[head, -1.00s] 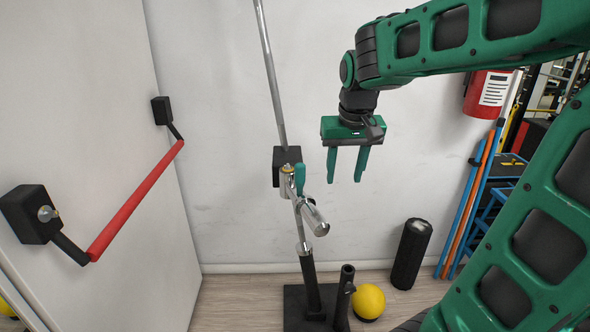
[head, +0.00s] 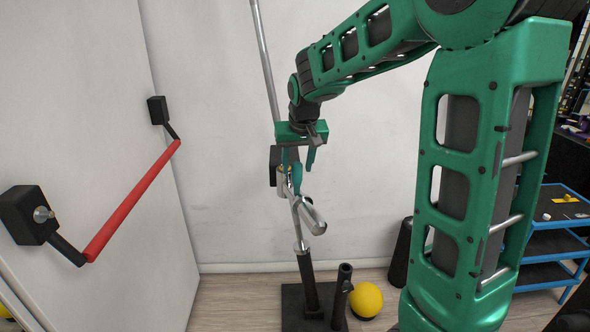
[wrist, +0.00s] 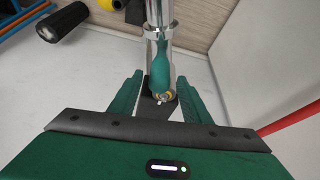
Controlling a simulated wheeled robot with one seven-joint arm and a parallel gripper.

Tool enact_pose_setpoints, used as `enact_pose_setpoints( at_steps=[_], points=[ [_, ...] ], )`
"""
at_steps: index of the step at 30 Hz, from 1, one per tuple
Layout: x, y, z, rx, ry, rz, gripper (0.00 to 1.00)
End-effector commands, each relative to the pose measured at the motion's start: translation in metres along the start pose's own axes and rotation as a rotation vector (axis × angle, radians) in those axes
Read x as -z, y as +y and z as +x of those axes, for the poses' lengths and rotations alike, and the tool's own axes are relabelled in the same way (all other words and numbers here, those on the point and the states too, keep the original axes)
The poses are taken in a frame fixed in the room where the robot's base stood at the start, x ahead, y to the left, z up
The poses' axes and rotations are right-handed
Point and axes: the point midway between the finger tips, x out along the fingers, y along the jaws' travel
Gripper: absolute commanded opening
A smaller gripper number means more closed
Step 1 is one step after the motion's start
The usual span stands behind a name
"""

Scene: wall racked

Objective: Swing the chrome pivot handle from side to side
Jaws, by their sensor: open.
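The chrome pivot handle (head: 313,218) is a short, shiny tube on the lower part of a slanted chrome bar (head: 264,50), angled down to the right. A teal lever (head: 297,178) sits just above it, by a brass-coloured fitting. My gripper (head: 298,170) is open, its fingers pointing down over the teal lever. In the wrist view, the teal lever (wrist: 160,68) lies between my open fingers (wrist: 160,88), with room on both sides. Chrome tubing (wrist: 160,12) continues beyond it. Whether a finger touches the lever cannot be told.
A red push bar (head: 132,201) stands out from the white door at left. The bar's black base (head: 292,312) has a second black post (head: 342,290) and a yellow ball (head: 366,299) beside it. A blue cart (head: 560,240) stands right. The white wall is close behind.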

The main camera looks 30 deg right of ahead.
Motion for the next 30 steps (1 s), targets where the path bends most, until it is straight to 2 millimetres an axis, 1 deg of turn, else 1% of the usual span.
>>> enact_pose_setpoints(
  at_steps=[1, 3, 6, 14, 15, 20, 21, 26, 30],
  points=[
    [-0.001, 0.000, 0.006, -0.001, -0.002, 0.000, 0.44],
    [-0.001, 0.001, 0.011, -0.001, -0.002, 0.001, 0.44],
    [0.000, 0.001, 0.015, -0.001, 0.000, 0.001, 0.44],
    [0.000, 0.001, 0.016, -0.001, 0.000, 0.001, 0.44],
    [0.000, 0.001, 0.016, -0.001, 0.000, 0.001, 0.41],
    [0.000, 0.000, 0.016, 0.000, 0.000, 0.001, 0.03],
    [0.000, 0.000, 0.016, 0.000, 0.000, 0.001, 0.00],
    [0.000, 0.001, 0.016, -0.002, 0.000, 0.004, 0.00],
    [0.001, 0.006, 0.016, -0.011, 0.000, 0.027, 0.00]
  ],
)
